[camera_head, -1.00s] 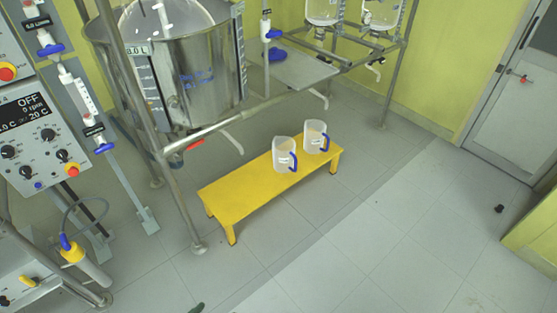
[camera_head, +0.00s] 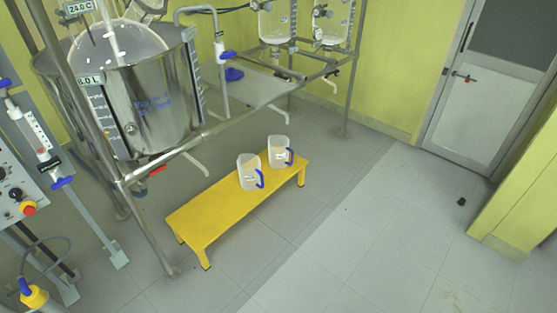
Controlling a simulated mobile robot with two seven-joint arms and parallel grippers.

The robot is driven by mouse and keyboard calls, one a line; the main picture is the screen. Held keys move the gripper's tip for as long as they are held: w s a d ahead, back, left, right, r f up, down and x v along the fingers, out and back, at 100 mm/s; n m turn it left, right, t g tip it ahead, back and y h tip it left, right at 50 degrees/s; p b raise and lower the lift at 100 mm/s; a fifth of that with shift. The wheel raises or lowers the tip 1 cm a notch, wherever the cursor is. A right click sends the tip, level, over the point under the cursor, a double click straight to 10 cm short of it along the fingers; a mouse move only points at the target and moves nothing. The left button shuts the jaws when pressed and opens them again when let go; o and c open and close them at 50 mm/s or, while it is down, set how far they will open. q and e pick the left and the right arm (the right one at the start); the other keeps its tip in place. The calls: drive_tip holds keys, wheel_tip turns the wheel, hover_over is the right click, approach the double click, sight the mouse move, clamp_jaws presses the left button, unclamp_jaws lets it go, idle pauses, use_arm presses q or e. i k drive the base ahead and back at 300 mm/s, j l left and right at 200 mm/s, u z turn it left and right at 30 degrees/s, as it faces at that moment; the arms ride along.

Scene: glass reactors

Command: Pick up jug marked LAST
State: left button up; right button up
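Two translucent white jugs with blue handles stand upright on a low yellow bench. The nearer jug (camera_head: 247,173) is at the middle of the bench, and the farther jug (camera_head: 277,152) is close to its far right end. Each has a small label on its side, too small to read, so I cannot tell which is marked LAST. Both handles face right. The yellow bench (camera_head: 208,213) stands on the floor. Neither of my grippers is in view.
A steel reactor vessel (camera_head: 150,115) in a pipe frame stands behind and left of the bench. A control panel (camera_head: 15,180) is at the left edge. Glass vessels hang at the back. Open tiled floor (camera_head: 370,250) lies to the right, with a door (camera_head: 485,120) beyond.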

sight(278, 149)
drive_tip(key=i+l+u, duration=0.25)
drive_tip(key=i, duration=0.3)
drive_tip(key=i+l+u, duration=0.25)
drive_tip(key=i, duration=0.3)
drive_tip(key=l, duration=0.1)
